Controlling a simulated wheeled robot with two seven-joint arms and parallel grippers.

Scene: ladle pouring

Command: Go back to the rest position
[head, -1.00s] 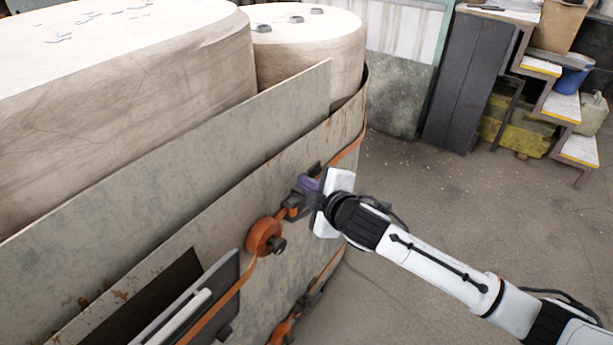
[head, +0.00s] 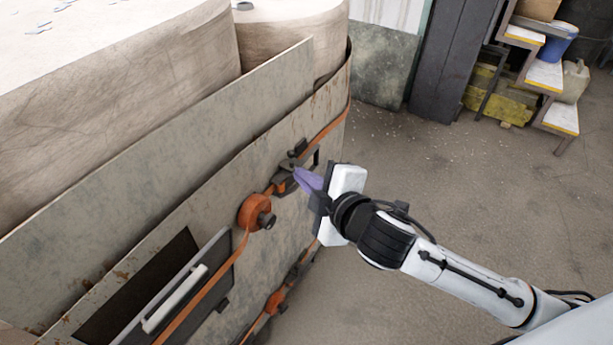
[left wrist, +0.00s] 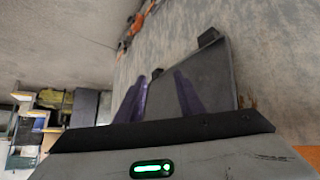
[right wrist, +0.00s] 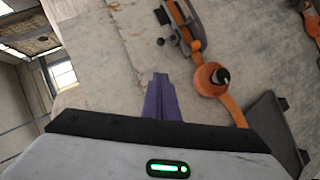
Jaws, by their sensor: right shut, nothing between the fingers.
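My right gripper (head: 297,172) is at the right of the head view, with purple fingers close to the dark latch (head: 284,180) on the grey metal wall. In the right wrist view its fingers (right wrist: 160,76) are together and empty, and the latch (right wrist: 178,25) lies beyond their tips. I cannot tell from the head view whether they touch it. My left gripper (left wrist: 160,76) shows only in the left wrist view. Its purple fingers are apart in front of a dark grey panel (left wrist: 205,75); nothing is visibly gripped.
The stained metal wall (head: 150,235) carries an orange strap with an orange round knob (head: 256,212) and a hinged panel with a white bar (head: 175,298). Large pale rolls (head: 110,90) stand behind it. Steps (head: 545,75) stand far right. The floor (head: 440,180) between is open.

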